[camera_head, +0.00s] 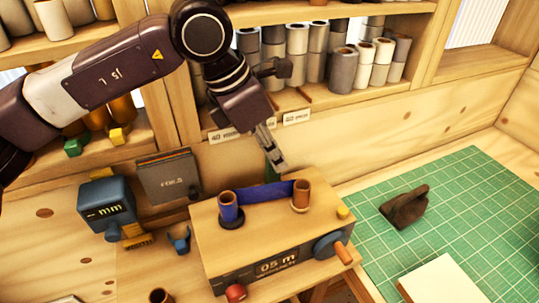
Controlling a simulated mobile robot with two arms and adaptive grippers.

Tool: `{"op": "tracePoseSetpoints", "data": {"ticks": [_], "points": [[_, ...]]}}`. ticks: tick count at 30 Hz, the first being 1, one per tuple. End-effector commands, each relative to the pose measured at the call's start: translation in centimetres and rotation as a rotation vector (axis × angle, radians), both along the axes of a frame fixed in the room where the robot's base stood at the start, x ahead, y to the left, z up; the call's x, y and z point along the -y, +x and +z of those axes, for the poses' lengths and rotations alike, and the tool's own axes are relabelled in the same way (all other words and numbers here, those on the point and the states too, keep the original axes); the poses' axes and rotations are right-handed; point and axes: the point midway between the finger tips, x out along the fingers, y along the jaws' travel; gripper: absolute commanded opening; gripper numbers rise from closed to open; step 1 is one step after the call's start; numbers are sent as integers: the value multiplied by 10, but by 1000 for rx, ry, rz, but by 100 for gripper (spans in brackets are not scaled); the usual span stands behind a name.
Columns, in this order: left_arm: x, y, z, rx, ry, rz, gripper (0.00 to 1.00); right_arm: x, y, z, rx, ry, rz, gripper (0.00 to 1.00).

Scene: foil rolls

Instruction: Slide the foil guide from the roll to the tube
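A wooden winder box (277,236) labelled "05 m" stands on the bench. On its top left is a roll (228,208) wrapped in blue foil, upright on a dark base. A bare brown tube (301,194) stands upright at the top right. A blue foil strip (265,194) spans from roll to tube. My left gripper (282,167) points down just behind and above the strip, nearer the tube. A small green piece (270,160) shows beside its fingers; I cannot tell whether it is the guide or is held. The fingers' gap is hidden. My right gripper is out of view.
A blue crank wheel with a wooden handle (343,254) sticks out at the box's front right. A red knob (235,292) is at the front left. A blue meter (105,208) stands left. A green cutting mat (455,215) bears a dark weight (405,206). Shelves of rolls stand behind.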

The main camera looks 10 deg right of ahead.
Motion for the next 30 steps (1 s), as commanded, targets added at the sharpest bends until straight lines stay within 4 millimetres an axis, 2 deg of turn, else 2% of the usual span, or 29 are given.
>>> {"op": "tracePoseSetpoints", "data": {"ticks": [1, 5, 13, 17, 30], "points": [[2, 1, 2, 5, -8, 0, 19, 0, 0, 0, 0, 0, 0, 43], [2, 1, 2, 4, -6, 0, 33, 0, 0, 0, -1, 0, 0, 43], [1, 0, 2, 2, -4, 0, 33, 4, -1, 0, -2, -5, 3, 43], [-3, 0, 10, 3, -3, 2, 33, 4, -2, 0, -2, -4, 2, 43], [-33, -10, 90, 4, -5, 1, 33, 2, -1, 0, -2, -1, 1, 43]]}}
